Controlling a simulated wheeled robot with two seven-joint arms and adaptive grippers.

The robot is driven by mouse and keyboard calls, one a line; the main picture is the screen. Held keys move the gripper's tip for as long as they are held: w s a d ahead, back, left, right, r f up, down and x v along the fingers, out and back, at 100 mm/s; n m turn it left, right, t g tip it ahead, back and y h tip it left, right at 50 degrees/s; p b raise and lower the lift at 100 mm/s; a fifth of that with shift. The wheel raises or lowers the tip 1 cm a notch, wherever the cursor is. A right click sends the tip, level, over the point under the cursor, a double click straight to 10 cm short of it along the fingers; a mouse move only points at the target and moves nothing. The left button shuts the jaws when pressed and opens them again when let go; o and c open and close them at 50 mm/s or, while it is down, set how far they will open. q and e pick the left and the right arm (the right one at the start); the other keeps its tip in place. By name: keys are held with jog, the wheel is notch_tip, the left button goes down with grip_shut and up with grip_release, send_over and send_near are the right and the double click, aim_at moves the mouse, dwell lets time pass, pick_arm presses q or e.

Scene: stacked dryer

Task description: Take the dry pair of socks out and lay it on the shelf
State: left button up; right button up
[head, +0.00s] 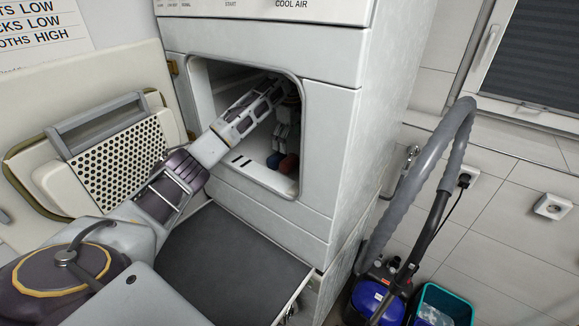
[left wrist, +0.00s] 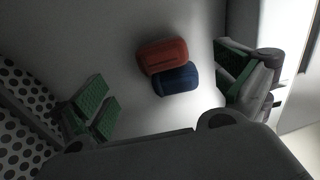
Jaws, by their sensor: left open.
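A red rolled pair of socks (head: 289,164) and a blue rolled pair (head: 273,161) lie at the bottom of the open dryer (head: 316,150), side by side. In the left wrist view the red pair (left wrist: 163,54) and the blue pair (left wrist: 175,79) touch or nearly touch. Which pair is dry cannot be told by sight. My left gripper (head: 284,145) is inside the dryer, open and empty, above the socks. Its green-padded fingers (left wrist: 168,85) stand wide on either side of both pairs. A dark pull-out shelf (head: 230,258) is below the opening. My right gripper is out of view.
The dryer door (head: 115,148), with a perforated panel and handle, stands swung open at the left, behind my arm. The opening's rim surrounds my forearm. A vacuum cleaner (head: 378,295) with grey hose and a teal bin (head: 443,305) stand at the right. The visible shelf top is clear.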

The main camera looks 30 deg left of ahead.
aim_at(290, 158)
pick_arm(q)
jog(key=shift+f+b, duration=0.55)
jog(key=shift+f, duration=1.6)
jog(key=shift+s+a+f+p, duration=0.15)
jog(key=shift+f+p, duration=0.3)
jog(key=shift+f, duration=2.15)
jog(key=c, duration=1.1)
